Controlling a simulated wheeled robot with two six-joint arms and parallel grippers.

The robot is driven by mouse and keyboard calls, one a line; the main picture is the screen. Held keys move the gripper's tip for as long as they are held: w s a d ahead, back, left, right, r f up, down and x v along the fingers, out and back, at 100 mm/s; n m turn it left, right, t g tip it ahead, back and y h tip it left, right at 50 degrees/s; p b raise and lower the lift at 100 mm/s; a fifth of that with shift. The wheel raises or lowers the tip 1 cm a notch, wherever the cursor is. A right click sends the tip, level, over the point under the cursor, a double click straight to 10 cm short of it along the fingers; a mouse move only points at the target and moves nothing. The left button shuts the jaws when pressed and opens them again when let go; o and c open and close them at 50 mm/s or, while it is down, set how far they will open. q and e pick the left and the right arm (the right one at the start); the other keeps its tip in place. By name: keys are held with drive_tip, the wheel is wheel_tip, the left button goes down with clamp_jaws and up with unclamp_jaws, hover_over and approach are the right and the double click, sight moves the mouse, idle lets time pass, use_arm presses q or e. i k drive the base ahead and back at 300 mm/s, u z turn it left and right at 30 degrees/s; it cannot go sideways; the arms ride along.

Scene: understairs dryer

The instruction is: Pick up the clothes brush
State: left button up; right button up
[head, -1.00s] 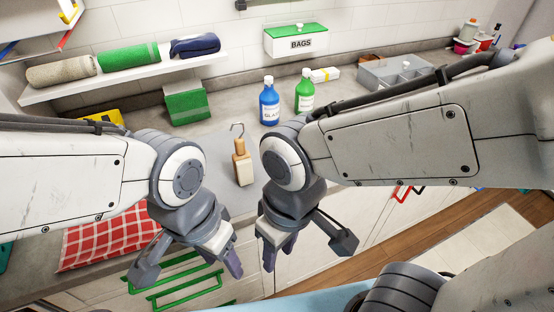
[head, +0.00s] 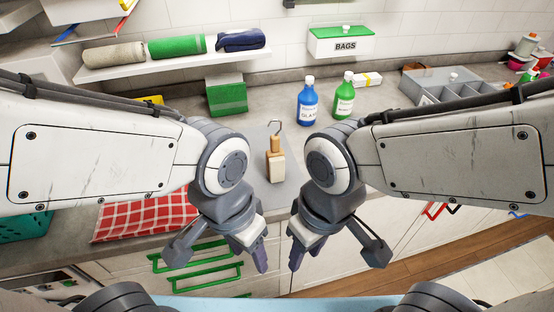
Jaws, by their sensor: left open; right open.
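The clothes brush (head: 276,166) has a tan wooden handle, a pale bristle block and a metal hook at its top. It lies on a grey mat (head: 290,190) on the counter, between my two arms, with its hook toward the wall. My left gripper (head: 222,260) is open and empty, in front of the counter's edge, nearer than the brush and to its left. My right gripper (head: 338,262) is open and empty, at a similar height to the right. Neither touches the brush.
A blue bottle (head: 308,104) and a green bottle (head: 343,99) stand behind the brush. A green box (head: 226,96) is at the back left. A red checked cloth (head: 145,217) lies at the left front. A grey divided tray (head: 462,93) is at the right. Green drawer handles (head: 195,255) stick out below.

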sight(275, 160)
drive_tip(key=z, duration=1.95)
drive_tip(key=k, duration=1.25)
drive_tip(key=u, duration=1.8)
drive_tip(key=i, duration=0.5)
